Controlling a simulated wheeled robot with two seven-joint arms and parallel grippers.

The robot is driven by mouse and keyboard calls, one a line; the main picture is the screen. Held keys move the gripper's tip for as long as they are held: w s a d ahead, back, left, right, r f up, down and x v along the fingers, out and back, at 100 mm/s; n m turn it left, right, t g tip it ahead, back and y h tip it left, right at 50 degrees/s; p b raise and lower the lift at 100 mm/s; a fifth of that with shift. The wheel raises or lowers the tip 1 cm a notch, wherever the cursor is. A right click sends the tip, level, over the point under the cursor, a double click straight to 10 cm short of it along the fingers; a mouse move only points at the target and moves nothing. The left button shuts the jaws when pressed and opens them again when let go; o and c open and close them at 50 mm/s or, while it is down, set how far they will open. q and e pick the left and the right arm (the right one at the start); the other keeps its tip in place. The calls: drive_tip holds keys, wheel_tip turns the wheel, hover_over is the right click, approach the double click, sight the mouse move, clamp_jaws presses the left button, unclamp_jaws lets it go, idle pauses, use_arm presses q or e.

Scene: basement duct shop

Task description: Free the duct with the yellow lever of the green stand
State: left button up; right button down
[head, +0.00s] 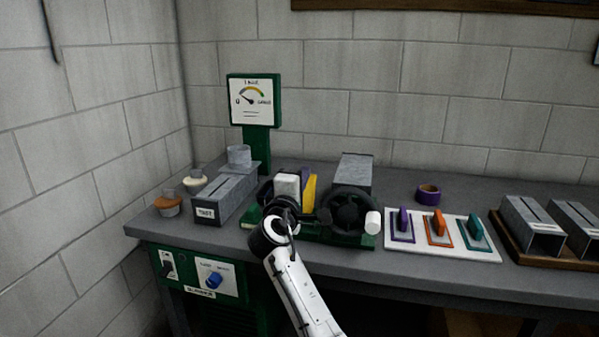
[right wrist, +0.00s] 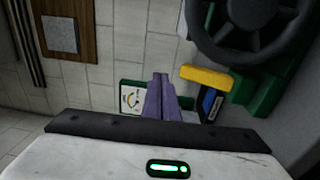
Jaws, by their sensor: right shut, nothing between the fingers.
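The green stand (head: 368,241) is on the bench, with a black handwheel (head: 351,211) at its front. A grey duct (head: 354,170) shows behind the wheel. The yellow lever (head: 311,188) rises left of the wheel. My right gripper (head: 305,174) has its purple fingers just left of the lever; they are shut and empty. In the right wrist view the shut fingers (right wrist: 160,78) point past the yellow lever (right wrist: 205,76), which lies to their right. I cannot tell whether they touch. The gripper and wheel hide part of the stand. My left gripper is not in view.
A green gauge post (head: 254,102) and a long grey box (head: 222,199) stand left. A white board (head: 445,251) with coloured pieces, a purple tape roll (head: 428,194) and a wooden tray (head: 520,246) with grey ducts lie right. A block wall closes the back.

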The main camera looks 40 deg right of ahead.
drive_tip(key=s+a+r, duration=0.2)
drive_tip(key=s+a, duration=0.1)
drive_tip(key=a, duration=0.2)
drive_tip(key=shift+s+r, duration=0.2)
idle(0.3)
